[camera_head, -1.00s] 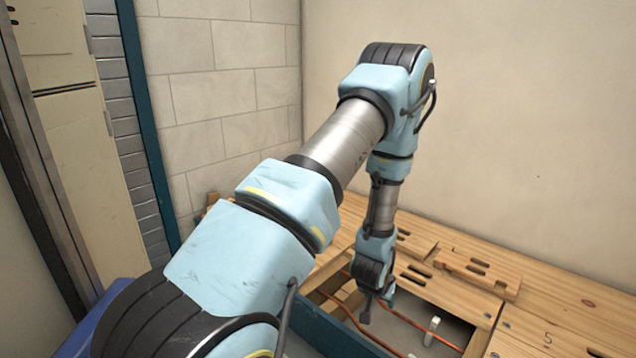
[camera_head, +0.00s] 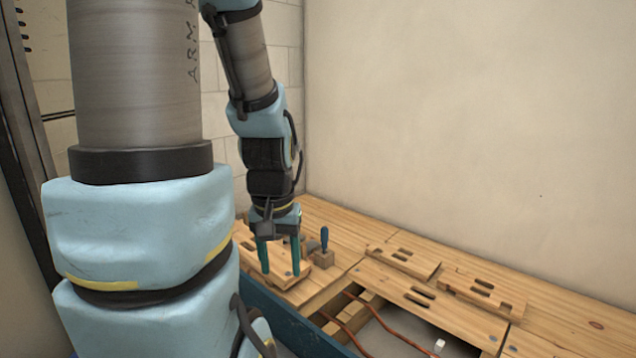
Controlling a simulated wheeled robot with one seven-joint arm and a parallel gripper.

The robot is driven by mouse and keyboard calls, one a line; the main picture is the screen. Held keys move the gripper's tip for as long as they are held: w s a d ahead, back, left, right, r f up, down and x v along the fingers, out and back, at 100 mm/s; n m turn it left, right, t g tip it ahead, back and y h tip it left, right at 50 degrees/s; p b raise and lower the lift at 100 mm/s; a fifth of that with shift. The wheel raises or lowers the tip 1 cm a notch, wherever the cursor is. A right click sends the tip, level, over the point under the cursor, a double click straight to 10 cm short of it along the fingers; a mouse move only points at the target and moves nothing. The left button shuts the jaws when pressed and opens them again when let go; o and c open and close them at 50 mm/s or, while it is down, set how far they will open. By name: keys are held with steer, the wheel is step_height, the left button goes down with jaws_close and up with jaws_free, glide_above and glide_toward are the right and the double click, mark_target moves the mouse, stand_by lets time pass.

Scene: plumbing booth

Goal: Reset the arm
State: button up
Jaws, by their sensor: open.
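My gripper (camera_head: 281,272) points down at the left part of the wooden bench, with its two teal fingers apart. Nothing shows between the fingers. A wooden board (camera_head: 247,246) lies on the bench behind and below the fingers, and they partly cover it. I cannot tell whether the fingertips touch it. My arm rises from the lower left and hides much of the left side of the picture.
A blue-handled tool (camera_head: 324,240) stands in a wooden block right of my gripper. Slotted boards (camera_head: 484,290) lie on the bench top (camera_head: 560,315). An opening holds orange pipes (camera_head: 357,338) and a small white piece (camera_head: 439,345). Walls stand behind.

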step_height(320, 180, up, 28)
steer(key=p, duration=2.7)
steer(key=shift+w+r, duration=0.2)
steer(key=shift+r, duration=0.05)
steer(key=shift+d, duration=0.1)
